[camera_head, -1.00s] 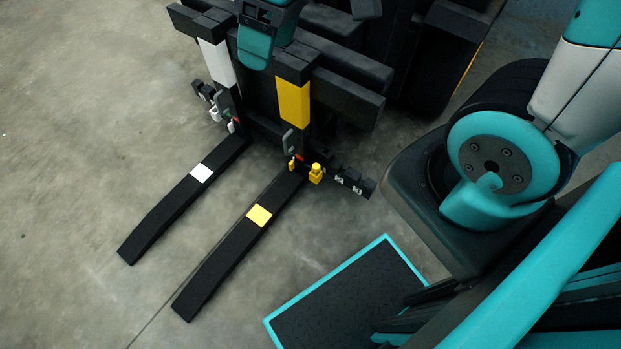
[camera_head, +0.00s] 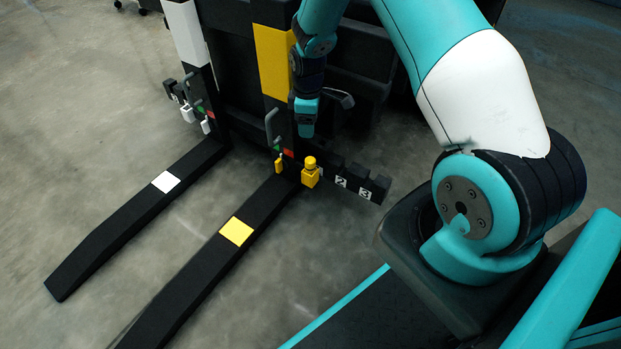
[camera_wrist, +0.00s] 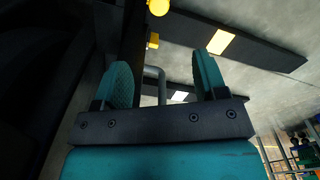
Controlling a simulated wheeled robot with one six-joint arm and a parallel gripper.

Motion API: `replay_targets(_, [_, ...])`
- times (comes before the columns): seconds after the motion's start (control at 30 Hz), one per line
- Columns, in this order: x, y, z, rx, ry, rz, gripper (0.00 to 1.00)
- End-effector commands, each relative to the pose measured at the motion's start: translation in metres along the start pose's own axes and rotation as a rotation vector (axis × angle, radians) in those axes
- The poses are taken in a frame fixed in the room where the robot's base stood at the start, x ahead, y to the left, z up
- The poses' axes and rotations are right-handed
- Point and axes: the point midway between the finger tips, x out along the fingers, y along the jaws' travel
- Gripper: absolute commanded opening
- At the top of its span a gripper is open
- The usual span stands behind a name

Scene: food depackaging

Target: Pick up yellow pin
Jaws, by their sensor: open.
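A yellow pin (camera_head: 311,173), a block with a rounded knob on top, stands at the inner end of the yellow-marked fork in the head view. A smaller yellow piece (camera_head: 279,164) hangs just left of it, by a grey hooked handle (camera_head: 271,127). My gripper (camera_head: 306,127) is above the pin, apart from it. In the wrist view my gripper (camera_wrist: 164,75) is open, with two teal fingers and nothing held. A rounded yellow knob (camera_wrist: 158,6) shows at the top edge there, with a yellow piece (camera_wrist: 153,41) below it, both beyond the fingers.
The yellow-marked fork (camera_head: 202,276) and the white-marked fork (camera_head: 120,219) extend over the concrete floor. A black rack numbered 2 and 3 (camera_head: 358,180) sits right of the pin. Dark uprights with a yellow panel (camera_head: 272,62) and a white panel (camera_head: 186,34) stand behind.

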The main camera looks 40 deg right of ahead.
Motion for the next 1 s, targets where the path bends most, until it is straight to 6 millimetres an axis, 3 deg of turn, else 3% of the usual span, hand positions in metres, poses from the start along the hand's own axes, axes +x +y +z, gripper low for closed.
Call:
replay_targets(0.5, [0.11,0.0,0.002,-0.002,-0.003,-0.001,0.66])
replay_targets(0.87, [0.133,0.0,0.002,-0.002,-0.003,-0.001,0.66])
replay_targets(1.0, [0.152,0.0,0.004,-0.002,-0.003,-0.002,0.66])
